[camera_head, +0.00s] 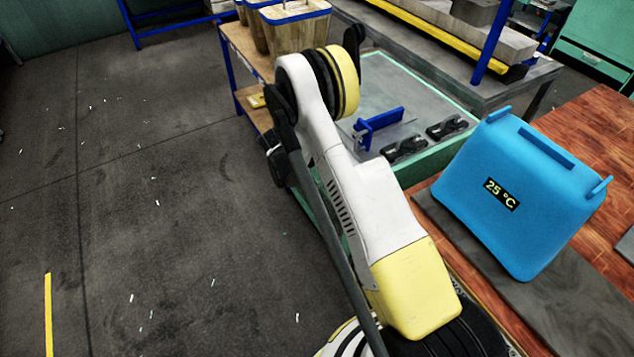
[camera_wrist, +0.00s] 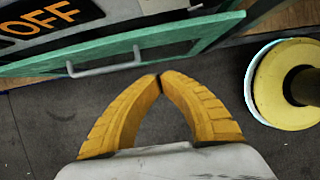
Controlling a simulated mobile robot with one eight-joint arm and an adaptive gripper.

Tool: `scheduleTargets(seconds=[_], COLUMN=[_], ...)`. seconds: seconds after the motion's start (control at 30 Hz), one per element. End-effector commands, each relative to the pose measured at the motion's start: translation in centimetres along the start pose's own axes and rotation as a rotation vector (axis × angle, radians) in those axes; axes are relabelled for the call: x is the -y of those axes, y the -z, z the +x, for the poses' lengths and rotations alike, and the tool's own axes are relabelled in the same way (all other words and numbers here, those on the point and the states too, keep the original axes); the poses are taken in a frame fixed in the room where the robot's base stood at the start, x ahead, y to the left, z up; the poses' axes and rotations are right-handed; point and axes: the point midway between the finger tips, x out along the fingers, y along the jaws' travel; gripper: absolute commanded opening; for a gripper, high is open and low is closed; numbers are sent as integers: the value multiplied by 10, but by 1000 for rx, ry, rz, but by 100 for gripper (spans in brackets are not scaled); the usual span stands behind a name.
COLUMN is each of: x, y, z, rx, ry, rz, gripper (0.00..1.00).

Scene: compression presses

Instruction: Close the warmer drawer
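In the wrist view a green drawer front (camera_wrist: 125,48) with a grey bar handle (camera_wrist: 105,66) runs across the top. A dark panel with orange "OFF" lettering (camera_wrist: 40,18) lies beyond it. The front stands out from that panel; how far the drawer is open is hard to tell. My gripper (camera_wrist: 158,82) has its yellow fingers together at the tips, with nothing seen between them. The tips point at the drawer front, just below its edge and right of the handle; contact cannot be told. In the head view my arm hides most of the drawer side and my gripper's fingertips.
A green-edged bench (camera_head: 430,167) holds a blue bracket (camera_head: 380,124) and black blocks (camera_head: 404,149). A blue box reading 25 °C (camera_head: 520,195) stands on a dark mat (camera_head: 560,300) at right. A wooden shelf unit (camera_head: 245,60) stands behind.

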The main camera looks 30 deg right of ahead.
Motion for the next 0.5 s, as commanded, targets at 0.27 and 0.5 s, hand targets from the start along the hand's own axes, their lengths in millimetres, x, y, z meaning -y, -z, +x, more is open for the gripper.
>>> scheduleTargets(seconds=[0.27,0.5], x=[0,1], y=[1,-29], z=[65,77], rx=[0,-1], ry=[1,1], rz=[2,4], gripper=[0,0])
